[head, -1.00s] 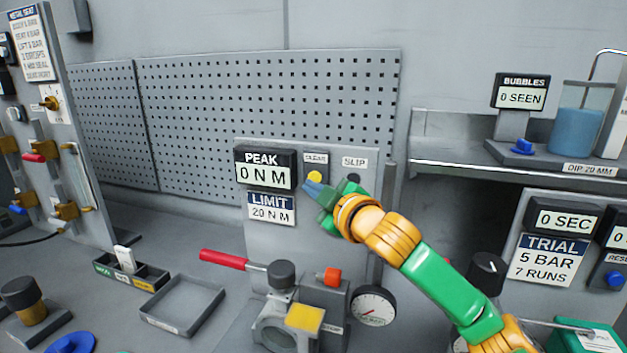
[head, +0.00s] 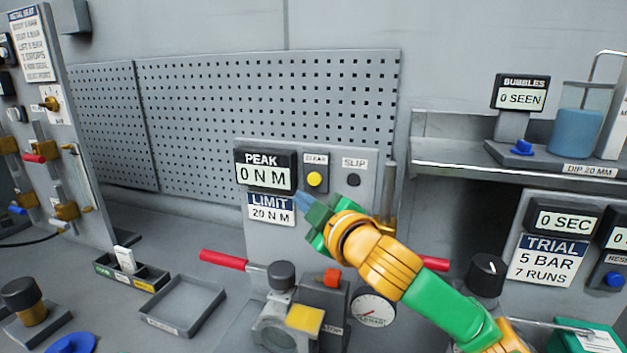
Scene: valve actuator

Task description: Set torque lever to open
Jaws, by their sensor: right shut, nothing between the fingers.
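The torque lever shows as a red grip (head: 222,260) pointing left from the valve fixture. A second red grip (head: 436,263) sticks out to the right behind my arm; the bar between them is largely hidden. The grey valve body (head: 277,328) sits below with a dark cap and a yellow plate (head: 305,318). My right gripper (head: 303,199) is shut and empty, in front of the torque panel (head: 310,228), below the yellow CLEAR button (head: 314,179) and above the fixture. It appears apart from both red grips. My left gripper is not in view.
The PEAK display (head: 265,170) reads 0 NM and the LIMIT label (head: 271,208) 20 NM. A pressure gauge (head: 373,309) and an orange-red knob (head: 332,277) sit beside the valve. An empty tray (head: 183,305) is at left. A shelf (head: 450,166) juts out at right.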

